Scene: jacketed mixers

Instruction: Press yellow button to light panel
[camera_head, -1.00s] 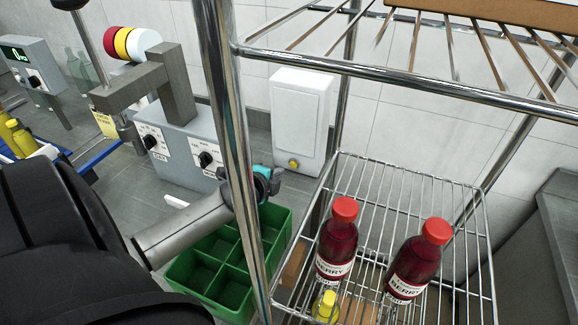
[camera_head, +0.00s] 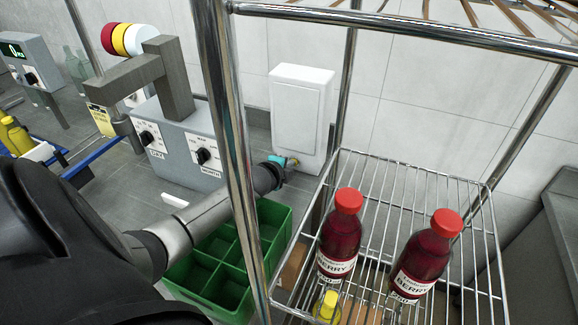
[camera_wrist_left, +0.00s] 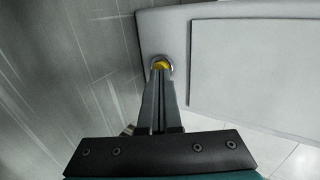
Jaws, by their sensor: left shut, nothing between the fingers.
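My right gripper is not in view.
A chrome wire shelf (camera_head: 405,190) holds two red-capped bottles (camera_head: 341,238) (camera_head: 427,257) and a small yellow-topped one. A green divided crate (camera_head: 218,262) is below my arm. A grey mixer control box (camera_head: 182,150) stands left of the shelf post (camera_head: 228,150).

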